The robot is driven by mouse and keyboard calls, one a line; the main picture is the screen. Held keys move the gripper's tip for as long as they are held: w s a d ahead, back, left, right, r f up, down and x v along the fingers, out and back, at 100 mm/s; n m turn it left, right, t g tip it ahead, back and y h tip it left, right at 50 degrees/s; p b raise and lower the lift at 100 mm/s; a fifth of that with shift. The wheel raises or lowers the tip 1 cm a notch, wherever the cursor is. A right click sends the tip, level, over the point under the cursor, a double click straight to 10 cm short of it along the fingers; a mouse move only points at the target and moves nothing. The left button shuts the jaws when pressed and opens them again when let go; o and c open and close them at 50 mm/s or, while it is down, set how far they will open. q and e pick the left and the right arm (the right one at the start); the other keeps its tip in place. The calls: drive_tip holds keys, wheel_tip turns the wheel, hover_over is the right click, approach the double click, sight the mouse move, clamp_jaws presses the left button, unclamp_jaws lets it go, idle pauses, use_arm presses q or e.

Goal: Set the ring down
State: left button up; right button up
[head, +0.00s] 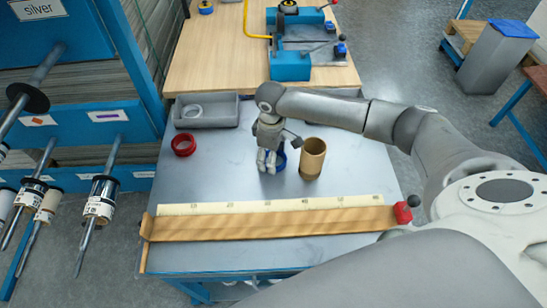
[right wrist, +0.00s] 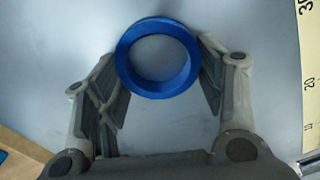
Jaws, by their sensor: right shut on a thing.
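My right gripper (head: 267,164) points down over the grey table top (head: 225,185). It is shut on a blue ring (head: 281,158), which is partly hidden behind the fingers in the head view. In the right wrist view the blue ring (right wrist: 158,91) sits between the two fingers, gripped from outside, with its hole facing the camera. I cannot tell whether the ring touches the table or is slightly above it. A red ring (head: 183,146) lies on the table to the left. My left gripper is not in view.
A brown cardboard tube (head: 313,159) stands upright just right of the gripper. A grey tray (head: 206,112) with a pale ring is at the back left. A ruler (head: 270,206) and wooden board (head: 270,224) run along the front. Bare table lies left of the gripper.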

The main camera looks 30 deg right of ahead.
drive_tip(key=shift+r, duration=0.1)
drive_tip(key=shift+r, duration=0.55)
drive_tip(key=s+a+r+b, duration=0.1)
drive_tip(key=s+a+r, duration=0.7)
drive_tip(key=s+r, duration=0.3)
drive_tip(key=shift+a+r+b, duration=0.35)
drive_tip(key=shift+r+b, duration=0.05)
